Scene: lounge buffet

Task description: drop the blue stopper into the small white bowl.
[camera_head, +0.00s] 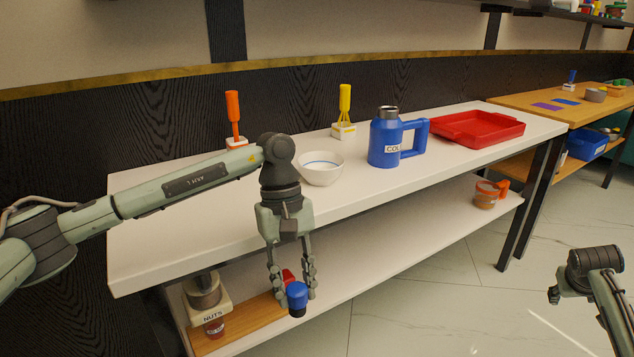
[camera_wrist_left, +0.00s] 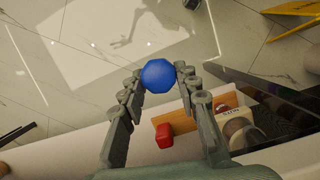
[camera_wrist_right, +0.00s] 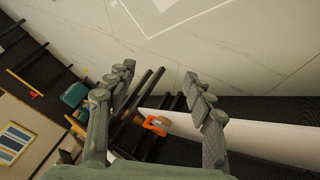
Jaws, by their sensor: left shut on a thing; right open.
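The blue stopper (camera_head: 297,294) is held between the fingertips of my left gripper (camera_head: 291,288), in front of the white buffet and below its top. In the left wrist view the blue stopper (camera_wrist_left: 158,76) shows as a round blue shape between the left fingers (camera_wrist_left: 157,84). The small white bowl (camera_head: 321,169) stands upright on the buffet top, above and behind my left gripper. A blue line runs around its inside. My right gripper (camera_head: 571,290) is off to the right over the floor. Its fingers are apart and empty in the right wrist view (camera_wrist_right: 165,88).
On the top stand a blue jug (camera_head: 385,142), a red tray (camera_head: 476,128), and orange (camera_head: 233,118) and yellow (camera_head: 344,108) utensils in holders. The lower shelf holds a NUTS dispenser (camera_head: 207,299), a wooden board (camera_head: 240,326), a red item (camera_head: 288,276) and an orange-handled jar (camera_head: 487,194).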

